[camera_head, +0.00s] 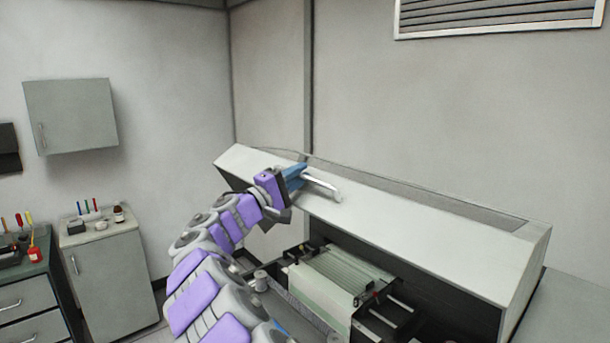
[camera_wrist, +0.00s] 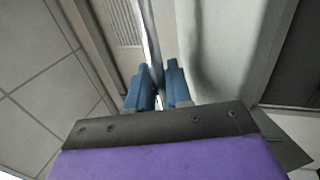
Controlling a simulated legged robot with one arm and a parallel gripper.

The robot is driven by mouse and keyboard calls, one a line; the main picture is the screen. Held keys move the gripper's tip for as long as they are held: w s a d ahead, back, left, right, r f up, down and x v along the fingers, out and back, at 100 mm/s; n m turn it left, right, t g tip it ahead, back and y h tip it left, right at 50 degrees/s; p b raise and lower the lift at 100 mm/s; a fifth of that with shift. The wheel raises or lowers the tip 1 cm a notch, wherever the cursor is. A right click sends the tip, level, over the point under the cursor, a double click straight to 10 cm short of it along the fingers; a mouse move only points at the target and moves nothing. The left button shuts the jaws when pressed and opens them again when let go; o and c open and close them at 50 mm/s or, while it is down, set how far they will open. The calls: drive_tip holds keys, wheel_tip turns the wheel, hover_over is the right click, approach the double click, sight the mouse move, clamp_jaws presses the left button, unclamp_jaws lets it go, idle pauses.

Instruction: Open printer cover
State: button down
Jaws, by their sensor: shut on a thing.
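The printer cover (camera_head: 420,235) is a long pale panel that stands raised over the printer, with the inside of the machine open below it. A light metal bar handle (camera_head: 325,187) sits on the cover's left part. My gripper (camera_head: 295,175) has blue fingers and is at the handle's left end. In the wrist view my gripper (camera_wrist: 157,90) has its two fingers on either side of the handle (camera_wrist: 150,40), shut on it. The fingers hide part of the handle.
Printer paper (camera_head: 340,275) and dark mechanism parts (camera_head: 385,320) lie exposed below the cover. A grey cabinet (camera_head: 110,270) with small bottles stands at left, beside a drawer unit (camera_head: 25,300). A wall cabinet (camera_head: 70,115) hangs above. The wall is behind the cover.

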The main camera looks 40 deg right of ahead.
drive_tip(key=shift+a+f+h+b, duration=0.15)
drive_tip(key=shift+a+f+b, duration=0.2)
drive_tip(key=shift+f, duration=0.2)
drive_tip(key=shift+a+f+h+b, duration=0.15)
drive_tip(key=shift+a+f+b, duration=0.2)
drive_tip(key=shift+f, duration=0.2)
drive_tip(key=c, duration=1.2)
unclamp_jaws()
drive_tip(key=v, duration=1.7)
drive_tip(key=shift+s+a, duration=0.1)
drive_tip(key=shift+a, duration=0.15)
